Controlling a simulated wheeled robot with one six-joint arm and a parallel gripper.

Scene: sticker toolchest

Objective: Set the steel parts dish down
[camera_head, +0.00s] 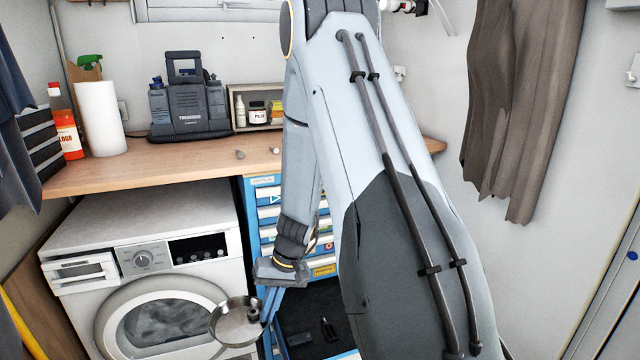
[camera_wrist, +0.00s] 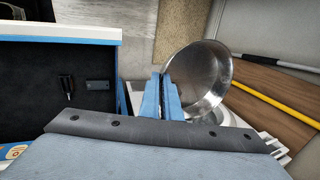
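The steel parts dish (camera_head: 236,326) is a round, shiny metal bowl. It hangs in the air in front of the white washing machine, left of the open drawer. In the wrist view the dish (camera_wrist: 205,78) lies just beyond the fingertips, tilted, with its hollow side showing. My gripper (camera_head: 268,308) has blue fingers shut on the dish's near rim. The fingers (camera_wrist: 164,90) also show in the wrist view, close together with the rim between them.
An open drawer (camera_wrist: 40,110) of the blue tool chest (camera_head: 265,190) is dark-lined and holds a few small items. The wooden worktop (camera_head: 190,158) has free room in front of the black tool case (camera_head: 186,110). The washing machine (camera_head: 140,225) has a clear top.

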